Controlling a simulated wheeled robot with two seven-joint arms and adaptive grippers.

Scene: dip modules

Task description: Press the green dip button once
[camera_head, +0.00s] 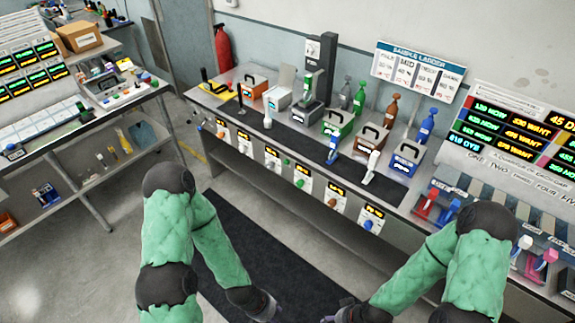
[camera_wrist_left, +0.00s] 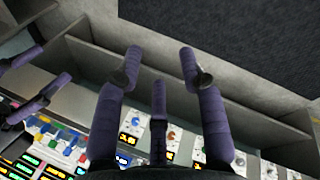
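The green dip button (camera_head: 300,184) is a round knob on a white plate with a dark yellow-lettered label, on the front face of the long grey bench in the head view. My left gripper (camera_head: 265,305) is low at the bottom of the head view, in front of the bench and apart from the button. In the left wrist view my left gripper (camera_wrist_left: 160,62) has its purple fingers spread, with nothing between them. My right gripper (camera_head: 345,312) is also low, partly cut off by the bottom edge; its fingers (camera_wrist_left: 43,83) look spread and empty at the left of the wrist view.
Similar plates flank the green one, including an orange-brown button (camera_head: 332,202) and a blue button (camera_head: 368,225). Colored boxes such as the green box (camera_head: 338,122) stand on the bench. A dark mat (camera_head: 270,250) covers the floor before it. Shelving (camera_head: 90,160) stands left.

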